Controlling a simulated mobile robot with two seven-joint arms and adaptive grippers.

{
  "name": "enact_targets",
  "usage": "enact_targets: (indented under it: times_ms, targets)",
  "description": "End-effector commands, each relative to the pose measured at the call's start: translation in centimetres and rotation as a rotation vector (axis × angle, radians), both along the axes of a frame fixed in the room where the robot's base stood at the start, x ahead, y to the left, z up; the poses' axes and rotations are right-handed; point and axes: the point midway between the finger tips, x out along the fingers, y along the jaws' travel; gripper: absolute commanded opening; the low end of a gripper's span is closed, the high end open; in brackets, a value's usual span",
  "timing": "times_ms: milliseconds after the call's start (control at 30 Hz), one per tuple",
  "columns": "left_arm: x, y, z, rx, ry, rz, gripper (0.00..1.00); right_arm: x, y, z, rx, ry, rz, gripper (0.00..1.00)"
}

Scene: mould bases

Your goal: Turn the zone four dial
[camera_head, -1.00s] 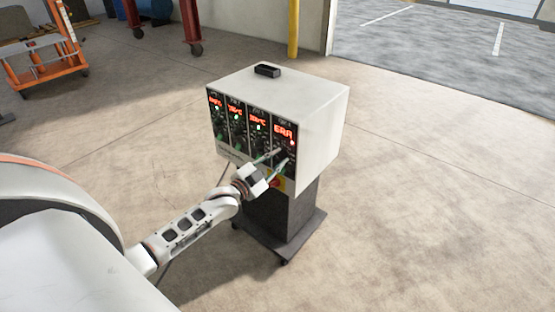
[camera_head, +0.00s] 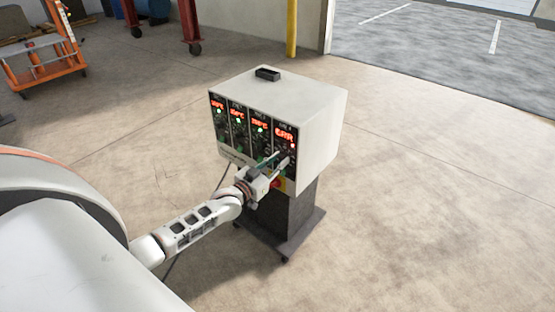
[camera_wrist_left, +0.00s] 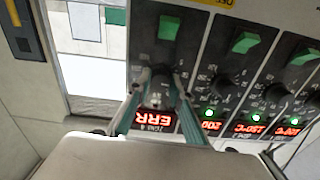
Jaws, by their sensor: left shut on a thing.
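The white controller box (camera_head: 318,122) stands on a dark wheeled pedestal, with several zone panels on its front. The rightmost panel, zone four, has a red ERR display (camera_head: 284,134), seen upside down in the left wrist view (camera_wrist_left: 153,119). My left gripper (camera_head: 279,158) reaches that panel from the front left. In the left wrist view its two fingers (camera_wrist_left: 160,84) are shut on the dark zone four dial (camera_wrist_left: 157,91), one on each side. The fingers partly hide the dial, so its pointer setting cannot be read. My right gripper is out of view.
The other zones show red temperature readouts and green lights. Green switches (camera_wrist_left: 244,42) and neighbouring dials (camera_wrist_left: 228,85) sit close beside the gripper. A red knob on a yellow plate (camera_head: 278,184) is just below. A small black tray (camera_head: 267,74) lies on top.

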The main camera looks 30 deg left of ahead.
Motion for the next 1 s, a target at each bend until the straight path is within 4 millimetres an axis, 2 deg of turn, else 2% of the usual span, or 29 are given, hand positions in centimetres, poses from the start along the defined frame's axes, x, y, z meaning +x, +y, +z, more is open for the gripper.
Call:
enact_targets:
  times_ms: [300,600,1000]
  targets:
    - [0.0,0.0,0.1,-0.3,0.023,0.0,0.0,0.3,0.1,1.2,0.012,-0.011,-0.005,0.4]
    - [0.0,0.1,0.0,-0.568,0.046,-0.001,0.0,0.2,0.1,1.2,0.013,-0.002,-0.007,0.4]
    - [0.0,0.1,-0.1,-0.801,0.064,0.0,0.0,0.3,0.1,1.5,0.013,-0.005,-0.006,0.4]
